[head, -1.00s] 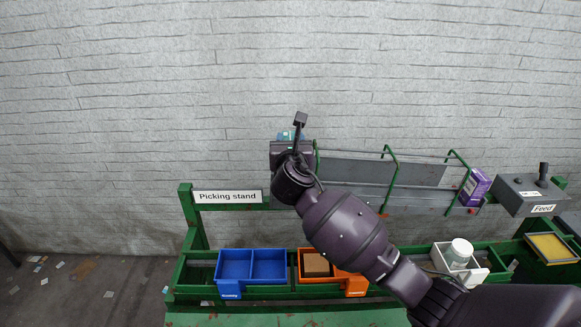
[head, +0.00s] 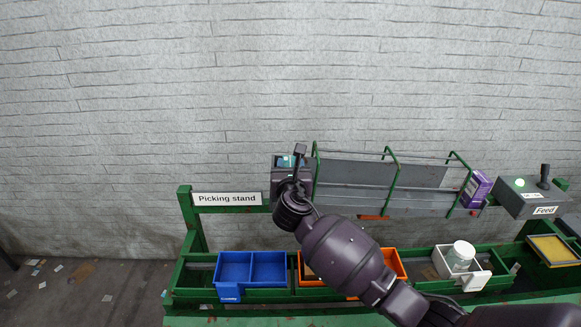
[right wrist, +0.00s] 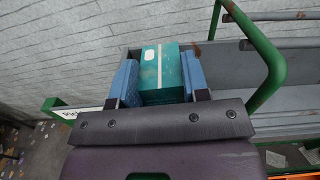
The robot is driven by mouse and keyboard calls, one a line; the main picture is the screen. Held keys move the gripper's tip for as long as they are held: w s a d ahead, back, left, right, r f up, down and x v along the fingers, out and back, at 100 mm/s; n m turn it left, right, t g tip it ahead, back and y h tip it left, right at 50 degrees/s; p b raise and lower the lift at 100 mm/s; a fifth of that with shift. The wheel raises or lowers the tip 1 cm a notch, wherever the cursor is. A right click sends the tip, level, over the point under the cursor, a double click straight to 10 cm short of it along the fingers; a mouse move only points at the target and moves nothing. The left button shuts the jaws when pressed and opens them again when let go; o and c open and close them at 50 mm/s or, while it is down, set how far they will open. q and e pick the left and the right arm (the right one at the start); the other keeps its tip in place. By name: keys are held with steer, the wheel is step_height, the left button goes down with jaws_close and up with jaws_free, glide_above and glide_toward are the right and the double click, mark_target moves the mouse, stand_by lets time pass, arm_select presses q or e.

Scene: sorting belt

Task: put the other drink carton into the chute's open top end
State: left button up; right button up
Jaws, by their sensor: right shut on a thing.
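My right gripper (head: 290,166) is at the left end of the grey chute (head: 375,172). In the right wrist view its blue finger pads are shut on both sides of a teal drink carton (right wrist: 162,68). Only a little of the teal carton shows in the head view (head: 285,161). Grey chute walls (right wrist: 235,68) lie beside and behind the carton; I cannot tell whether it is inside the end or just above it. A purple carton (head: 477,186) sits at the chute's right end. My left gripper is out of view.
Below the chute, the green stand holds a blue bin (head: 252,283), an orange bin (head: 390,262) partly behind my arm, and a white bin (head: 474,280) with a white-lidded jar (head: 461,256). Green hoops (head: 392,165) cross the chute. A grey Feed box (head: 530,198) is at right.

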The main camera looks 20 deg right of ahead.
steer(key=shift+f, duration=0.4)
steer(key=shift+s+f, duration=0.1)
steer(key=shift+f, duration=0.25)
steer(key=o, duration=0.8)
steer(key=shift+f, duration=0.1)
steer(key=shift+c, duration=0.2)
steer(key=shift+o, duration=0.3)
steer(key=shift+s, duration=0.1)
steer(key=shift+f, duration=0.1)
steer(key=shift+r, duration=0.35)
steer(key=shift+s+a+r, duration=0.1)
steer(key=shift+a+r, duration=0.05)
steer(key=shift+r, duration=0.05)
steer(key=v, duration=1.1)
steer(key=shift+s+r, duration=0.2)
steer(key=shift+r, duration=0.25)
